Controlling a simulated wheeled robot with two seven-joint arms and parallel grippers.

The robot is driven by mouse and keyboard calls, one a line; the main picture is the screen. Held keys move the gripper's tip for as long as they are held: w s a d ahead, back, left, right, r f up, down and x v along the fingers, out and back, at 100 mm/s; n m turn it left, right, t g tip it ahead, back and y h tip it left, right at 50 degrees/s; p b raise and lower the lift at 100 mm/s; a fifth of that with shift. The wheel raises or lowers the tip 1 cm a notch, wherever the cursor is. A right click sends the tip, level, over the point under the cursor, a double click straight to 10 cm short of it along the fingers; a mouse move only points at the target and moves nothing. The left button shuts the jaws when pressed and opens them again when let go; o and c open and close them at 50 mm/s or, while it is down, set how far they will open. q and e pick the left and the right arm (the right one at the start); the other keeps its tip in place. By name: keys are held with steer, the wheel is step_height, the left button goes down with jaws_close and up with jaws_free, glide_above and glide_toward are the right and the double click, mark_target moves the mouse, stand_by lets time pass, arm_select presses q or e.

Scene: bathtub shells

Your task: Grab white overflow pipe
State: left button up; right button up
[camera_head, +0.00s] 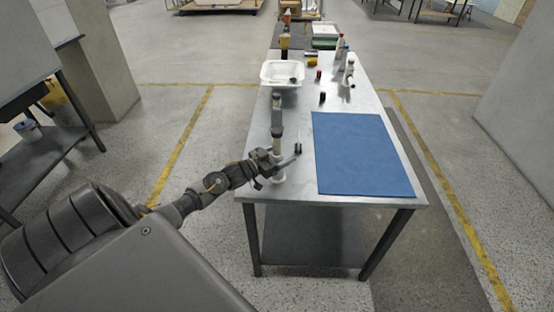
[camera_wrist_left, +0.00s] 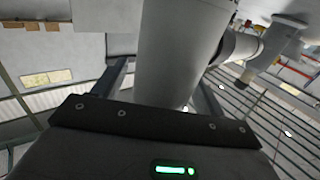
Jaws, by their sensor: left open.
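The white overflow pipe (camera_head: 277,146) stands upright near the left edge of the metal table, with its lower part partly hidden by my gripper. In the left wrist view the pipe (camera_wrist_left: 180,50) rises large and close, with a side branch at its upper right. My left gripper (camera_head: 286,160) reaches in from the left at the pipe. Its fingers are open, and the wrist view shows one on each side of the pipe; whether either touches it I cannot tell. My right gripper is not in view.
A blue mat (camera_head: 362,155) covers the table's right front. A green-and-white box (camera_head: 325,36) is at the far end. Bare metal lies behind the mat.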

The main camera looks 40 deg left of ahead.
arm_select(q)
steer(key=c, duration=1.4)
